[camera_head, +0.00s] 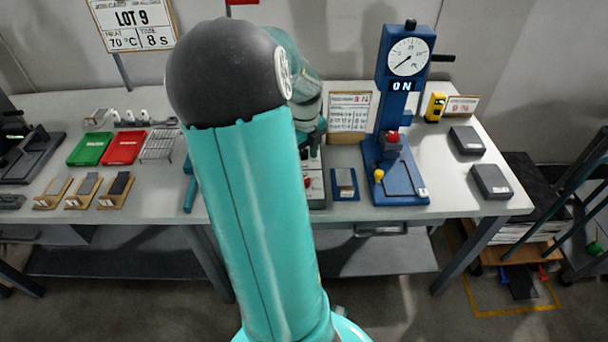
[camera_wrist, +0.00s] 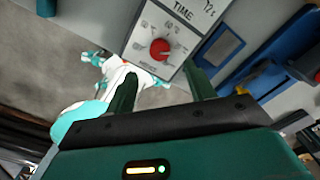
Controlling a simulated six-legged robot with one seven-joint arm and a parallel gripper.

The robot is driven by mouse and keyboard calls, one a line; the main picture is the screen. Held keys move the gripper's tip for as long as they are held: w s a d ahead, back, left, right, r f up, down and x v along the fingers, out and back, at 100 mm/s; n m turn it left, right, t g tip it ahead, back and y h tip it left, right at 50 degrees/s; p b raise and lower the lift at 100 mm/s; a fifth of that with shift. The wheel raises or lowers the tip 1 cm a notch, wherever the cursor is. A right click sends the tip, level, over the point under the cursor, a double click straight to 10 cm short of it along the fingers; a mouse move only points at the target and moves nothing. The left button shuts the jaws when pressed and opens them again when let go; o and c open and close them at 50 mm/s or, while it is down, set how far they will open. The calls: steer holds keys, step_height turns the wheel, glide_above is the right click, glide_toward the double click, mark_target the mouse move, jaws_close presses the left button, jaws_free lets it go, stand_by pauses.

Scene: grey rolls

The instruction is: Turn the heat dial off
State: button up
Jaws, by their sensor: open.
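The heat dial (camera_wrist: 160,48) is a round red knob on a white panel (camera_wrist: 183,35) with printed marks around it, under the word TIME. In the wrist view it lies just beyond my gripper (camera_wrist: 160,72), roughly centred between the two dark fingers. The fingers are apart with nothing between them, and the gap to the knob is hard to judge. Which mark the knob points to is too small to tell. In the head view the dial (camera_head: 307,182) shows as a small red spot beside my arm, which hides most of the panel. My gripper (camera_head: 313,142) is above it, partly hidden.
A blue press (camera_head: 397,130) with a gauge and a lit ON sign stands right of the panel. A small blue fixture (camera_head: 345,183) sits between them. Green (camera_head: 90,148) and red (camera_head: 125,147) trays lie at left. Grey blocks (camera_head: 491,181) lie at the table's right end.

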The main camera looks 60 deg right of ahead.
step_height(320, 180, down, 8)
steer(key=shift+r, duration=0.2)
steer(key=c, duration=1)
